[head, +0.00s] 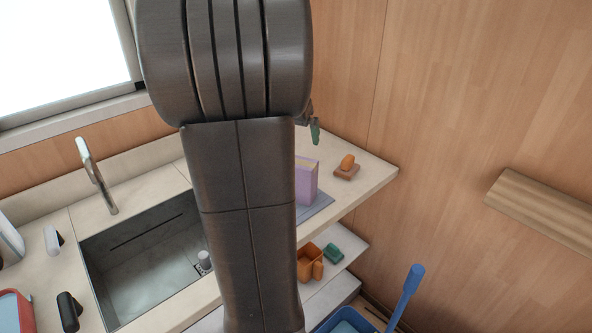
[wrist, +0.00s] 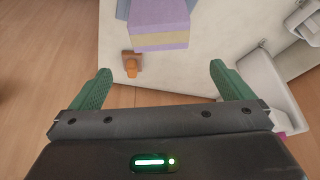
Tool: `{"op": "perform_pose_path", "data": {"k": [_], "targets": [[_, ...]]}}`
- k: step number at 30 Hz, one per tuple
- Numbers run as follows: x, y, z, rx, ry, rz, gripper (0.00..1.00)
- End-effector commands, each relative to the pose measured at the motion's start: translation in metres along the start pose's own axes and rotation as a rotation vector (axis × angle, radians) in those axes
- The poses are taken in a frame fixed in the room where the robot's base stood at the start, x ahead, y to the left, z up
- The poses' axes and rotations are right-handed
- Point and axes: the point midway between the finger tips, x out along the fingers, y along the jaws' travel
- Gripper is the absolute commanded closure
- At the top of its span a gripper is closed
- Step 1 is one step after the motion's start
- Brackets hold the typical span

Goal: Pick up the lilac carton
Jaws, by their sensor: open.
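The lilac carton (head: 307,182) is a box with a pale yellow band, standing upright on a grey-blue mat (head: 318,207) on the counter, partly hidden behind my arm in the head view. In the wrist view the carton (wrist: 160,22) is at the top, ahead of and between my fingertips but clearly apart from them. My gripper (wrist: 160,82) has green fingers spread wide, with nothing between them. In the head view only one green fingertip (head: 315,131) shows, above the counter behind the carton; the rest is hidden by my arm.
An orange item on a small brown block (head: 346,172) sits right of the carton. A sink (head: 150,255) with a tap (head: 95,175) lies to the left. An orange container (head: 309,262) and a green item (head: 334,252) are on the shelf below. A wooden wall stands behind.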

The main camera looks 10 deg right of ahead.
Motion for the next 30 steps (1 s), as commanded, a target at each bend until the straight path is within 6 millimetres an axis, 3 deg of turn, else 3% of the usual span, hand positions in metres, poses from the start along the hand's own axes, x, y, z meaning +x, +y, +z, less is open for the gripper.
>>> {"op": "perform_pose_path", "data": {"k": [12,20,30], "targets": [[0.072,0.0,0.0,0.002,-0.004,0.002,0.0],[0.09,0.0,0.001,0.001,-0.002,0.001,0.0],[0.132,-0.001,0.004,0.001,-0.002,0.0,0.0]]}}
